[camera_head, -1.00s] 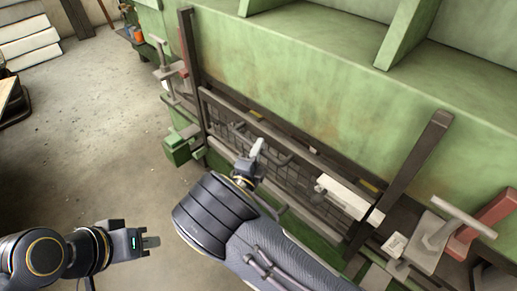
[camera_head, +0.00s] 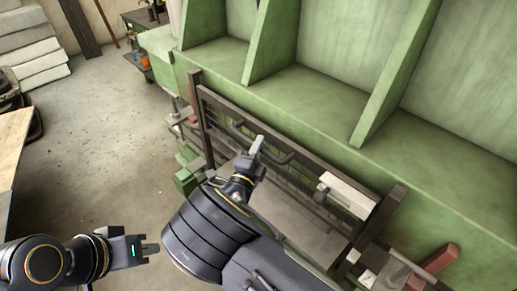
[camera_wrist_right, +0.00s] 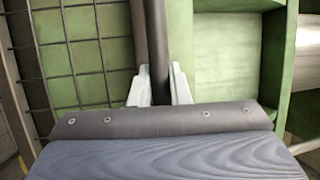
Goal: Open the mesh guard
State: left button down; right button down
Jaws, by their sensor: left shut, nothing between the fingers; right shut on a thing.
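The mesh guard (camera_head: 222,103) is a dark framed grid across the front of the green machine (camera_head: 330,100). Its wire mesh (camera_wrist_right: 75,42) fills the left of the right wrist view. My right gripper (camera_head: 257,146) is shut on a dark bar of the guard (camera_wrist_right: 156,45), and its pale fingers (camera_wrist_right: 162,85) stand on both sides of that bar. The guard looks tilted up, with a grey surface (camera_head: 295,222) showing below it. My right forearm hides part of the guard. My left gripper (camera_head: 150,249) is shut and empty over the floor at lower left.
A white box (camera_head: 347,194) sits at the right part of the guard. A red lever (camera_head: 441,257) is at lower right. A green block (camera_head: 187,180) stands by the machine's left end. The concrete floor (camera_head: 110,140) at left is clear.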

jog(key=shift+r, duration=0.3)
jog(key=c, duration=1.4)
grip_release()
jog(key=shift+o, duration=0.2)
jog(key=b+v, duration=0.1)
jog(key=v, duration=0.6)
jog(key=shift+s+a+b, duration=0.2)
jog(key=shift+s+b, duration=0.15)
jog(key=shift+s+f, duration=0.1)
jog(key=shift+f, duration=0.05)
